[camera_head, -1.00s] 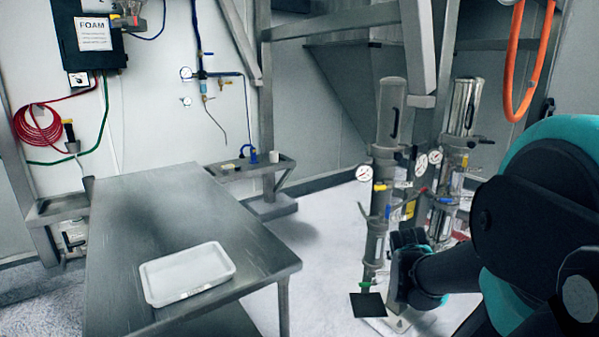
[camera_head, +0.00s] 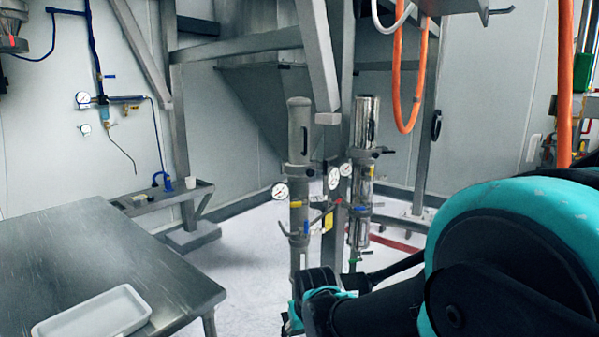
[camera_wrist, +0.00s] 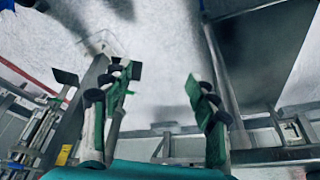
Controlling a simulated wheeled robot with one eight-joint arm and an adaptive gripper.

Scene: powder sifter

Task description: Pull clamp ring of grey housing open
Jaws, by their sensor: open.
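The matte grey housing (camera_head: 301,130) stands upright at the centre of the head view, beside a shiny steel housing (camera_head: 366,122). A clamp ring (camera_head: 299,174) with a side handle sits around the lower end of the grey housing. My arm reaches in from the right, with its wrist in front of the column's lower part. My gripper (camera_wrist: 164,82) is open and empty in the wrist view, with green fingers and black pads apart over the floor. The fingers are not clearly visible in the head view. I cannot identify the clamp ring in the wrist view.
A steel table (camera_head: 110,255) with a white tray (camera_head: 92,315) is at left. Gauges and coloured valve handles stick out from the columns below the housings. Steel frame beams stand behind, and an orange hose (camera_head: 398,90) hangs at upper right. Floor is clear between table and columns.

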